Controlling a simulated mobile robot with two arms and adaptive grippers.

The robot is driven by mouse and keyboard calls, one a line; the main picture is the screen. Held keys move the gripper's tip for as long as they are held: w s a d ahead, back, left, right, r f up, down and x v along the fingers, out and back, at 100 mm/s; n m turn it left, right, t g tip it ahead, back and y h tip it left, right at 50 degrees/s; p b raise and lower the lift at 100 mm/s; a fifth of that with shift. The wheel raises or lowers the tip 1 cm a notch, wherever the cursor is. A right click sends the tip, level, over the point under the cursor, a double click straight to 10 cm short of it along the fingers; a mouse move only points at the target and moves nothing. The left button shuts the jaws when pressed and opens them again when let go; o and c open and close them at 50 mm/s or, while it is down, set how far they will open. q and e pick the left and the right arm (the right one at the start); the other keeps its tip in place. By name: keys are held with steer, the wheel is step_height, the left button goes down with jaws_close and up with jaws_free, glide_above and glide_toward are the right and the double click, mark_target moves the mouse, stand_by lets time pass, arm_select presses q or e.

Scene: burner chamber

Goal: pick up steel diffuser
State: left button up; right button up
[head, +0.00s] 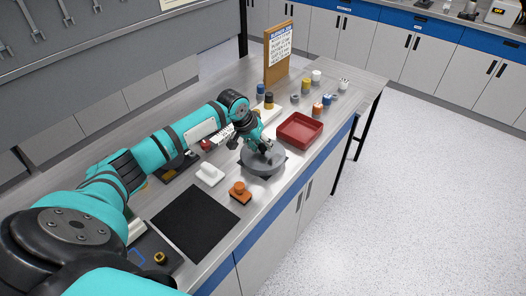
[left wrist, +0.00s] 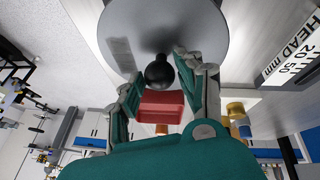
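The steel diffuser appears to be the round grey disc (head: 262,164) on the counter, left of the red tray. In the left wrist view the disc (left wrist: 215,28) fills the top, with a dark round knob (left wrist: 158,74) on it. My left gripper (head: 264,148) is over the disc, its fingers pointing down. In the left wrist view its two fingertips (left wrist: 157,70) stand apart on either side of the knob, with small gaps visible. The gripper partly hides the knob in the head view. My right gripper is not in view.
A red tray (head: 300,130) stands just right of the disc. An orange block with a knob (head: 240,192), a white piece (head: 209,174) and a black mat (head: 195,222) lie nearer. Several small jars and a notice board (head: 278,52) stand farther back.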

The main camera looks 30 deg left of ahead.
mark_target(262, 144)
arm_select(q)
steer(key=shift+w+f, duration=0.2)
steer(key=shift+f, duration=0.15)
jaws_close()
steer(key=shift+r, duration=0.1)
steer(key=shift+r, duration=0.1)
step_height(262, 144, up, 10)
steer(key=shift+f+b, duration=0.1)
steer(key=shift+b, duration=1.1)
steer(key=shift+c, duration=1.8)
jaws_free()
jaws_close()
